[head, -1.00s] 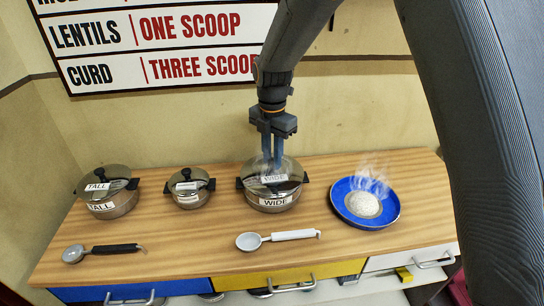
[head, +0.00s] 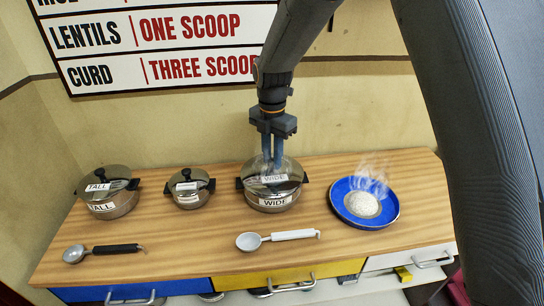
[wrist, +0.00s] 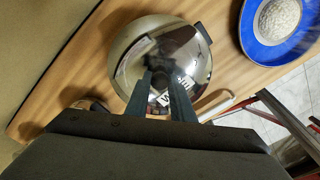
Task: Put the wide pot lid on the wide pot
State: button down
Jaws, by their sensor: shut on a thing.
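The wide pot (head: 273,201) is a steel pot with a "WIDE" label and dark side handles, on the wooden counter. The wide pot lid (head: 287,178), shiny steel with its own "WIDE" label, sits over the pot's mouth and looks about level; I cannot tell whether its rim is fully seated. My gripper (head: 272,164) comes from above and is shut on the lid's knob, which the fingers mostly hide. In the wrist view the lid (wrist: 188,50) lies beneath the fingers of my gripper (wrist: 160,78) and covers the pot.
A lidded pot labelled "TALL" (head: 108,200) and a smaller lidded pot (head: 190,192) stand to the left. A steaming blue plate (head: 390,215) with white food is at right. A black-handled scoop (head: 74,254) and a white-handled scoop (head: 249,241) lie in front.

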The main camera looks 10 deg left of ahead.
aim_at(272, 161)
jog(key=shift+f, duration=0.6)
dwell(0.4)
jog(key=c, duration=1.8)
grip_release()
notch_tip(272, 161, up, 11)
jog(key=p, duration=0.6)
jog(key=shift+d, duration=0.1)
